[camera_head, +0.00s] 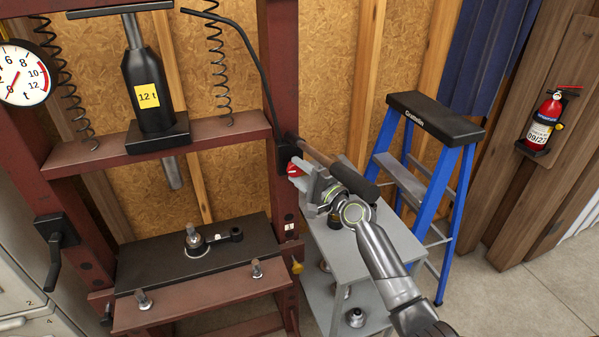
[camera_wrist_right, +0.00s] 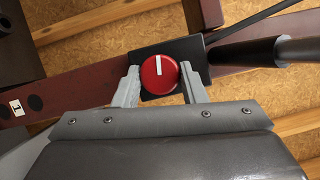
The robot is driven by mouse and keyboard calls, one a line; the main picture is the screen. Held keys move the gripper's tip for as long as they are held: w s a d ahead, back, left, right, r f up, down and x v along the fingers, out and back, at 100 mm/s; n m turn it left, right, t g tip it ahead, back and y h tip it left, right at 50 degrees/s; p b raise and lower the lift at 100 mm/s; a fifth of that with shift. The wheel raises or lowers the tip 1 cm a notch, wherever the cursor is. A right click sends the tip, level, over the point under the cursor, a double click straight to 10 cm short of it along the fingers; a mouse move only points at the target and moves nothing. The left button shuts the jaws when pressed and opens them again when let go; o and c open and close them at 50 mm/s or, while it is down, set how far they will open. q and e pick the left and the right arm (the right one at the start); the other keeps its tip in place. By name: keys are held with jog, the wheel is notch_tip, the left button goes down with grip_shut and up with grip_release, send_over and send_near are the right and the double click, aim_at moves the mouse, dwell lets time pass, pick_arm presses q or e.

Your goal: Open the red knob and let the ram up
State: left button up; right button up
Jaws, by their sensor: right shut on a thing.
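The red knob (camera_wrist_right: 160,75) sits on a black block on the press's right post, and its white pointer line stands near upright in the right wrist view. My right gripper (camera_wrist_right: 160,88) is shut on the knob, one finger on each side. In the head view the knob (camera_head: 295,170) shows just left of my right gripper (camera_head: 302,175). The ram (camera_head: 172,172) hangs below the crossbeam, under the black 12 t jack (camera_head: 148,88), with a gap above the black bed plate (camera_head: 200,250). The gauge (camera_head: 26,74) needle points low. My left gripper is out of view.
A pump handle (camera_head: 335,160) extends right from the black block, close to my right gripper. A grey cart (camera_head: 345,255) with metal parts stands below my right arm. A blue stepladder (camera_head: 430,170) stands behind it, and a fire extinguisher (camera_head: 545,122) hangs at right.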

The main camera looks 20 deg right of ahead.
jog(key=shift+f, duration=0.15)
jog(key=o, duration=1)
jog(key=shift+s, duration=0.15)
jog(key=b+v, duration=0.2)
jog(key=v, duration=1.5)
jog(key=shift+s+b, duration=0.1)
jog(key=shift+b, duration=0.2)
